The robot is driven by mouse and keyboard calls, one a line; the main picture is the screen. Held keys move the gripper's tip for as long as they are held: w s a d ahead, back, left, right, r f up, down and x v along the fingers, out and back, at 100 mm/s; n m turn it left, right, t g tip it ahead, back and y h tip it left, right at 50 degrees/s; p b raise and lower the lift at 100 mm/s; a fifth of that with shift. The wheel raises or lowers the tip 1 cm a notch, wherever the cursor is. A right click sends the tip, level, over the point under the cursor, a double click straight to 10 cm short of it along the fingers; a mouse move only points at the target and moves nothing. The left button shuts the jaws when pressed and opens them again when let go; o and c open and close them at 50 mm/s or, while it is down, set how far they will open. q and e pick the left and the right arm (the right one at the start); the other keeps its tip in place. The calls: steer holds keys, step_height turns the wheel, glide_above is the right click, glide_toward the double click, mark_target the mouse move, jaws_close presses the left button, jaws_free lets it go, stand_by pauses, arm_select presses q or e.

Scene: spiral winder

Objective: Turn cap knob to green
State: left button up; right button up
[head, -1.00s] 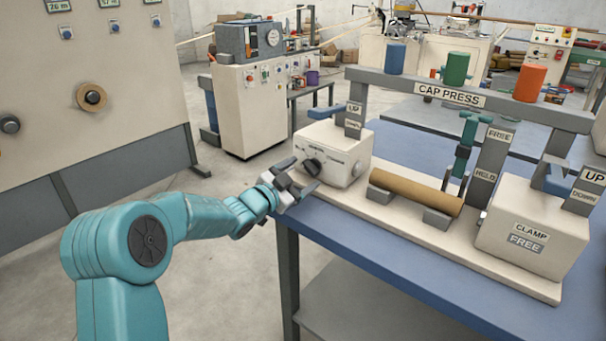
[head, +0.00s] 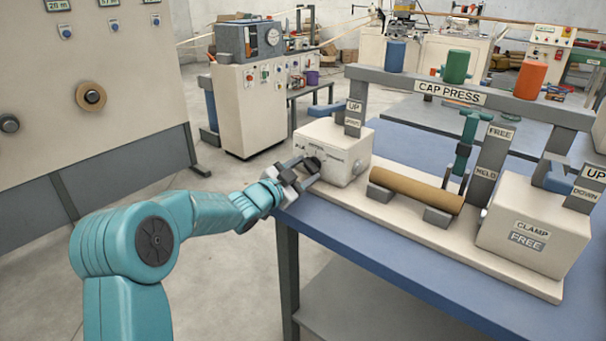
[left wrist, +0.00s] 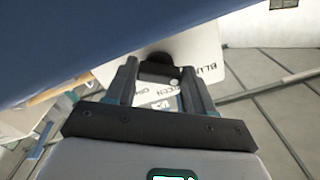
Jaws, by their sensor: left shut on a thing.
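The black cap knob (head: 313,164) is on the front face of the white box (head: 344,172) at the left end of the cap press. My left gripper (head: 303,170) is at the knob, its fingers on either side, shut on it. In the left wrist view the dark knob (left wrist: 158,58) shows between the tips of my left gripper (left wrist: 160,72). Lettering around the knob, including "BLU", appears upside down there. The pointer's direction is hidden by the fingers. My right gripper is in neither view.
A brown tube (head: 416,190) lies on grey cradles right of the white box. Blue (head: 395,57), green (head: 456,66) and orange (head: 529,81) caps stand on the beam. The clamp box (head: 530,225) reads FREE. The blue table edge (head: 350,250) runs below; floor left is clear.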

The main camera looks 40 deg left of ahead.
arm_select(q)
steer(key=m+b, duration=0.5)
steer(key=b, duration=0.1)
steer(key=shift+f+m, duration=0.15)
steer(key=shift+m, duration=0.25)
steer(key=shift+m+b, duration=0.65)
steer(key=shift+m, duration=0.15)
steer(key=shift+a+r+m+b, duration=0.15)
steer(key=shift+m+b, duration=0.4)
steer(key=shift+m, duration=0.4)
steer(key=shift+d+r+m+b, duration=0.1)
steer(key=shift+m+b, duration=0.4)
steer(key=shift+m, duration=0.45)
steer(key=o, duration=1)
steer(key=shift+r, duration=0.1)
steer(key=shift+o, duration=0.2)
steer(key=shift+s, duration=0.1)
